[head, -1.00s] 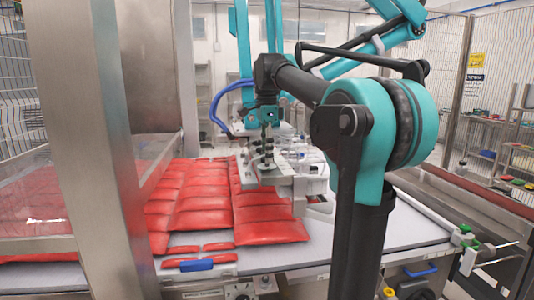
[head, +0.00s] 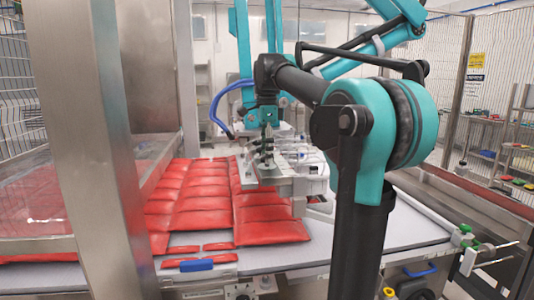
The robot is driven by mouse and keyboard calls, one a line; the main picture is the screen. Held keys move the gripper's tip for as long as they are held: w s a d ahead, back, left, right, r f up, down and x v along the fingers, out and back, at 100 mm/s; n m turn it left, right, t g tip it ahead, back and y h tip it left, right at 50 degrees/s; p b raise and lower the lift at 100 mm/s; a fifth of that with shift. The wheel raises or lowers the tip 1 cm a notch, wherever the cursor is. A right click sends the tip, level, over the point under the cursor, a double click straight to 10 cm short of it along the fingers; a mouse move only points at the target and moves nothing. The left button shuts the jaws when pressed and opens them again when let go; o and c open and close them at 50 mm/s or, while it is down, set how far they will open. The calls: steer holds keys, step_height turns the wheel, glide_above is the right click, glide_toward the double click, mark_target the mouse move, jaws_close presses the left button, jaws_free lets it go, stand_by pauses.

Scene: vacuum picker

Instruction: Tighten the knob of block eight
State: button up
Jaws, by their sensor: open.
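My black and teal arm reaches from the right to the middle of the head view. My gripper (head: 265,143) points down there, small and dark, over the grey metal blocks (head: 284,183) of the picker head. It is open. Block eight and its knob cannot be told apart from the other blocks at this size. Whether my fingers stand around a knob or touch one cannot be seen.
Rows of red packs (head: 268,232) lie on the light conveyor (head: 345,246) below the head. Teal picker rods (head: 242,40) and a blue hose (head: 219,105) stand close to my wrist. A steel post (head: 90,150) rises at the left.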

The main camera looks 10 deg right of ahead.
step_height(320, 180, up, 12)
stand_by(0.6)
